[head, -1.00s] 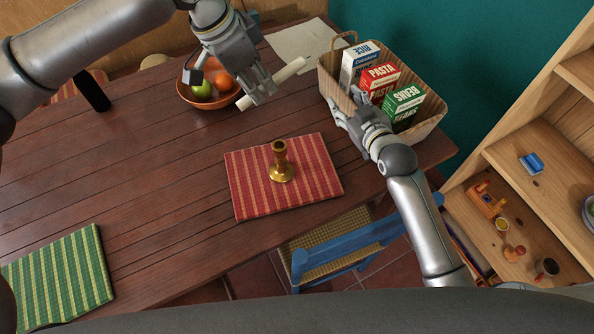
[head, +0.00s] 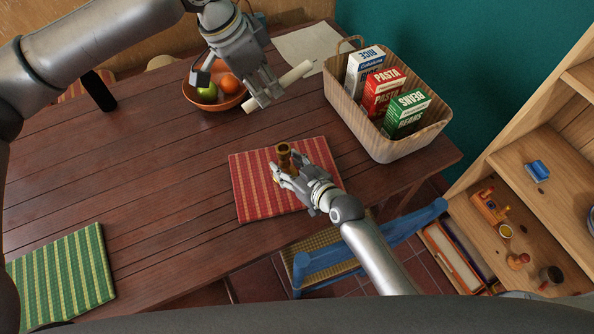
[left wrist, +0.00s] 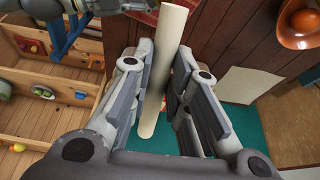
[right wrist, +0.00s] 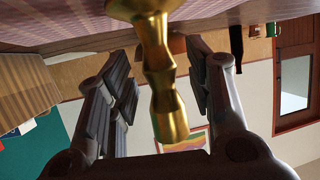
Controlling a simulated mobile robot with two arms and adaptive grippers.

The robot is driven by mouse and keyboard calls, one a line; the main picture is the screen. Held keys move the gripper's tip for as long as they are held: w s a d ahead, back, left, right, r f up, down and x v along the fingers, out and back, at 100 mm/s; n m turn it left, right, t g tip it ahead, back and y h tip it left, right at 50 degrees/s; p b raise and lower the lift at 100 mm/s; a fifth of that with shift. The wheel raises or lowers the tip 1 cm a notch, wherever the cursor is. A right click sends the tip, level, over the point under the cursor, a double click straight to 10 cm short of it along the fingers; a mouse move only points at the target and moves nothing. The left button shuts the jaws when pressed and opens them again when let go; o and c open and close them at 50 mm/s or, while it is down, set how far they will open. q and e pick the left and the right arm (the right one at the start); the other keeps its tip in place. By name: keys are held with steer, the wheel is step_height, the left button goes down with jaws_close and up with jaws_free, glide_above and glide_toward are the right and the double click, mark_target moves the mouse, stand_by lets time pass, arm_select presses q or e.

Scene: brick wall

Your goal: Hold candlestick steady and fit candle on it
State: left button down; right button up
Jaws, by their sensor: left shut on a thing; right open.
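The brass candlestick (head: 284,152) stands upright on the red striped placemat (head: 247,190). My right gripper (head: 282,172) is low beside it, open, with its fingers on either side of the stem. In the right wrist view the candlestick (right wrist: 158,65) lies between the two open fingers (right wrist: 160,95), with gaps on both sides. My left gripper (head: 268,92) is shut on the white candle (head: 295,73), above the table, up and left of the basket. In the left wrist view the candle (left wrist: 168,50) passes between the fingers (left wrist: 165,85). The candle is tilted and apart from the candlestick.
A woven basket (head: 375,143) with rice, pasta and beans boxes stands at the table's right. A fruit bowl (head: 213,101) is behind my left gripper. A green striped placemat (head: 65,268) lies at the left. A blue chair (head: 335,263) is at the front edge.

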steer(key=shift+x, duration=0.95)
jaws_close()
arm_select(q)
steer(key=w+d+f+n+t+h, duration=0.25)
steer(key=w+f+t+h, duration=0.3)
steer(key=w, duration=0.35)
steer(key=s+a+f+m+h, duration=0.1)
steer(key=s+f+m+h, duration=0.2)
steer(key=s+f+h, duration=0.4)
steer(key=shift+s+a+f, duration=0.3)
steer(key=shift+s+f, duration=0.5)
steer(key=shift+f, duration=0.15)
